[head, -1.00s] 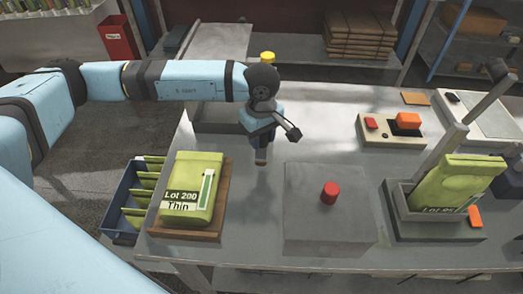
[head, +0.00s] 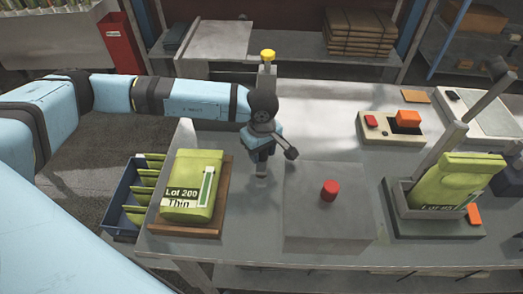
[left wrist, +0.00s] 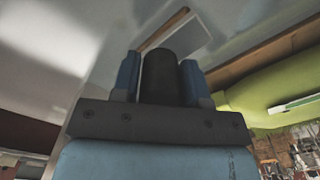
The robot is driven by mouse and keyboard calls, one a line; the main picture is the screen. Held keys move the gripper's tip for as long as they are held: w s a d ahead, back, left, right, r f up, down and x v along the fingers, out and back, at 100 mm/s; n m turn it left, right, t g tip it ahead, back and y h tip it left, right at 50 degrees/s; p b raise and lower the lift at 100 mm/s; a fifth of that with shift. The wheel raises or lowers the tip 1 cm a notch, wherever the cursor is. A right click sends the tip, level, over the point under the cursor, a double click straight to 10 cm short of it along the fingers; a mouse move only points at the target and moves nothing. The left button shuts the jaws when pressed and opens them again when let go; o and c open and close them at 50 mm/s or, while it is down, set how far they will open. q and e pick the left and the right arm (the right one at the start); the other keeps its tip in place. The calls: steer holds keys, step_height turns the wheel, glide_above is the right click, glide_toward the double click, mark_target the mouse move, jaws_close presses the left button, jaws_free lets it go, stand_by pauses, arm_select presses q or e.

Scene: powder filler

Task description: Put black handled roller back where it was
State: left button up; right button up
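My left gripper (head: 261,169) points down over the table between the green bag on the left and the grey block with the red knob. In the left wrist view a black cylinder, seemingly the handle of the black handled roller (left wrist: 160,76), stands between my two blue fingers (left wrist: 160,62). The fingers lie close along both sides of it and look shut on it. The rest of the roller is hidden; I cannot tell whether it touches the table. My right gripper does not show clearly in any view.
A green bag (head: 190,185) lies on a wooden board (head: 222,224) left of my gripper. A grey block (head: 310,225) with a red knob (head: 329,190) stands close right. Another green bag (head: 458,185) stands in a holder farther right. A blue crate (head: 118,222) is at the left.

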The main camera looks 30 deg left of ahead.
arm_select(q)
steer(key=shift+o, duration=1.3)
steer(key=shift+r, duration=0.25)
step_height(320, 180, up, 10)
steer(key=shift+r+b, duration=0.25)
steer(key=shift+b, duration=0.4)
steer(key=shift+r, duration=0.7)
